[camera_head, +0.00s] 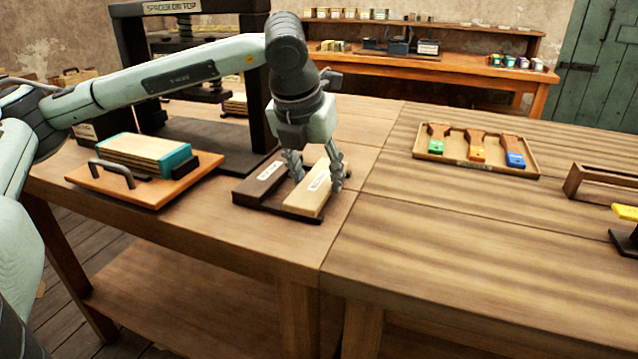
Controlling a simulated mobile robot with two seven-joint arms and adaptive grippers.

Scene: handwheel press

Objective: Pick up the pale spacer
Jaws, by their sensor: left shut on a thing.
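The pale spacer (309,201) is a light wooden block with a white label. It lies beside a dark brown block (262,185) on a dark low tray (293,213) near the front of the bench. My left gripper (317,182) reaches down from above, with one finger on each side of the pale spacer. It is shut on the spacer, which still appears to be at tray level. Whether there is a gap beneath the spacer cannot be told. My right gripper is not in view.
A press (259,90) labelled "SPACER ON TOP" stands behind my left arm. An orange board (147,193) with a handle and a teal-edged stack (146,156) is at left. A tray of brushes (475,162) lies at right. The bench between is clear.

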